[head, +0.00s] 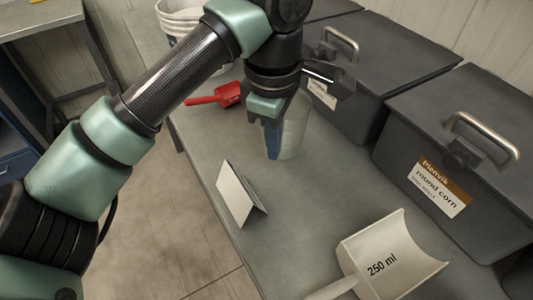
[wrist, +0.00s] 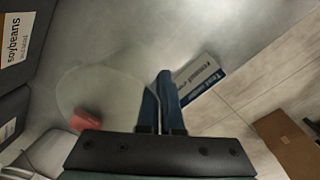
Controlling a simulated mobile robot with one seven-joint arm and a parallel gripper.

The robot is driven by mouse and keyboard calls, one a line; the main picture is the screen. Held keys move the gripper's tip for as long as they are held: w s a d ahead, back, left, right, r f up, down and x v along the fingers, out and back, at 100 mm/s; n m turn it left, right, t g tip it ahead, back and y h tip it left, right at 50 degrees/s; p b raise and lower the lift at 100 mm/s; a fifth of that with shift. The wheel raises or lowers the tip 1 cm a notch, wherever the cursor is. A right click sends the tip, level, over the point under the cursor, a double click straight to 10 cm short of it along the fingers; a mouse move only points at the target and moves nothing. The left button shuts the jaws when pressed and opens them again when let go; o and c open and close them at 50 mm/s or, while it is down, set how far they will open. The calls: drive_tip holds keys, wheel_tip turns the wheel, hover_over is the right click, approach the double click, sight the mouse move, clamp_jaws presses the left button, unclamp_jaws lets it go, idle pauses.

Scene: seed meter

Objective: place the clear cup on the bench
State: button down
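The clear cup (head: 293,138) is upright over the middle of the grey bench (head: 205,140), faint and see-through. My gripper (head: 272,150) points down at the cup's left side, its blue fingers overlapping the cup. In the wrist view the fingers (wrist: 158,85) are nearly together, and the cup (wrist: 95,92) shows as a pale outline on their left. The fingers appear shut on the cup's wall. I cannot tell whether its base touches the bench or hangs just above it.
A folded white card (head: 238,192) stands left of the cup. A white 250 ml scoop (head: 395,255) lies in front. Dark lidded bins (head: 450,130) line the right side. A red scoop (head: 228,95) and white bucket (head: 180,22) are behind. Bare bench lies between card and bins.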

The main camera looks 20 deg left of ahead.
sight(274, 178)
drive_tip(key=shift+f, duration=2.85)
drive_tip(key=shift+b, duration=0.3)
drive_tip(key=shift+f, duration=0.2)
drive_tip(key=c, duration=1.1)
unclamp_jaws()
drive_tip(key=shift+r, duration=0.1)
